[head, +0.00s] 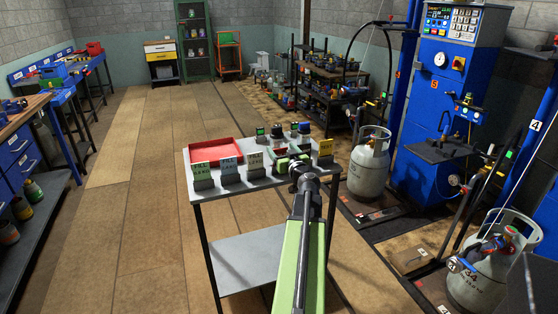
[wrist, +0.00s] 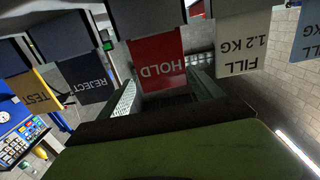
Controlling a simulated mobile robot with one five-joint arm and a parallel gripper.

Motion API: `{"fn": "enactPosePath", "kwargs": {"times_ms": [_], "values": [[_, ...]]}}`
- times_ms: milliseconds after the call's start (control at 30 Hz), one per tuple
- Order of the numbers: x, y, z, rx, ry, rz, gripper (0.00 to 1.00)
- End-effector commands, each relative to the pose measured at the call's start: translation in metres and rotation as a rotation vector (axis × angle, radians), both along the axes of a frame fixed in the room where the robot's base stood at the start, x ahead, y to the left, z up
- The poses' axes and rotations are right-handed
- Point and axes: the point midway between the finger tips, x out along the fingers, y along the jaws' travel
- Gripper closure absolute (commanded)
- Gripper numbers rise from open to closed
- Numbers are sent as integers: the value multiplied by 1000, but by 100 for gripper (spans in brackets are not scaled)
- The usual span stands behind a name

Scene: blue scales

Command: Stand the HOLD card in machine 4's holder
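The red HOLD card (wrist: 158,62) stands in its grey block, upside down in the wrist view, directly ahead of my gripper (wrist: 165,100). The gripper's two fingers are apart, one to each side of the card, and do not visibly press on it. In the head view my gripper (head: 293,164) is at the small table's (head: 240,246) front edge and hides the HOLD card. A number 4 label (head: 537,125) marks machine 4 at the right edge. I cannot make out its card holder.
FILL cards in green (head: 201,171), blue (head: 228,166) and white (head: 254,162) stand left of my gripper. The yellow TEST card (head: 326,148) stands right; the dark REJECT card (wrist: 86,78) is beside HOLD. A red tray (head: 212,152) lies behind. Gas cylinders (head: 369,165) stand right. Left floor is clear.

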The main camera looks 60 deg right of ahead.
Motion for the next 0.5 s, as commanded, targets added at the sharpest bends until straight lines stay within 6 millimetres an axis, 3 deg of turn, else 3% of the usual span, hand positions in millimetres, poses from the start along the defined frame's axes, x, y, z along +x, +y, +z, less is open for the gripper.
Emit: {"fn": "enactPosePath", "kwargs": {"times_ms": [67, 400, 500], "values": [[2, 2, 0, 0, 0, 4, 38], [7, 6, 0, 0, 0, 10, 82], [7, 6, 0, 0, 0, 11, 89]]}}
